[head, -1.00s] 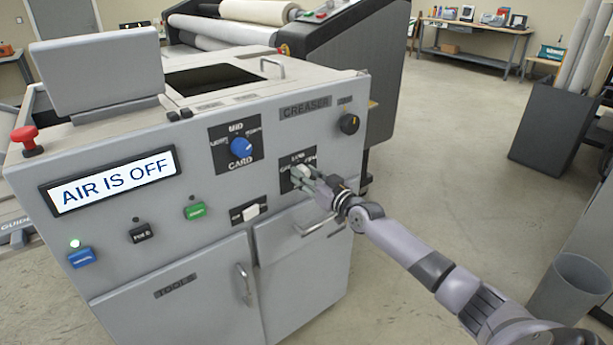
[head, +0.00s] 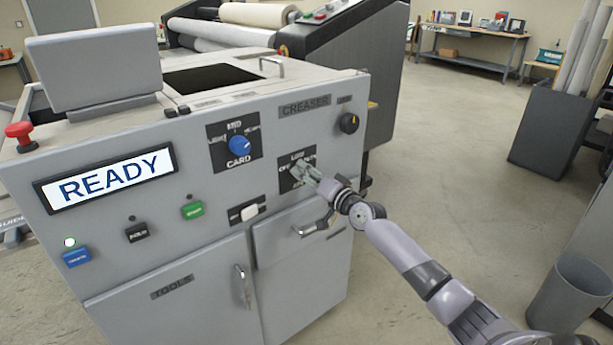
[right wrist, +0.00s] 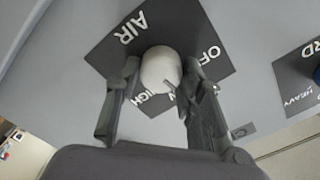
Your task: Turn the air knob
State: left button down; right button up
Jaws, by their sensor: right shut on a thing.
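The air knob (right wrist: 160,70) is a white round knob on a dark plate marked AIR, OFF and HIGH in the right wrist view. In the head view the same plate (head: 286,182) is on the front of the grey creaser (head: 200,240), mostly behind my right gripper (head: 306,174). My right gripper also shows in the right wrist view (right wrist: 160,88), with one finger on each side of the knob, shut on it. The creaser's display (head: 115,177) reads READY. My left gripper is not in view.
A blue card knob (head: 240,146), a black knob (head: 349,123) and a white switch (head: 249,213) are close by on the panel. Below is a drawer with a handle (head: 312,230). A grey bin (head: 570,290) stands at the right. The floor between is clear.

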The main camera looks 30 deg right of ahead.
jog(key=shift+m, duration=0.8)
jog(key=shift+f, duration=0.1)
jog(key=o, duration=1.1)
jog(key=s, duration=0.8)
jog(key=s+d, duration=0.1)
jog(key=s, duration=0.3)
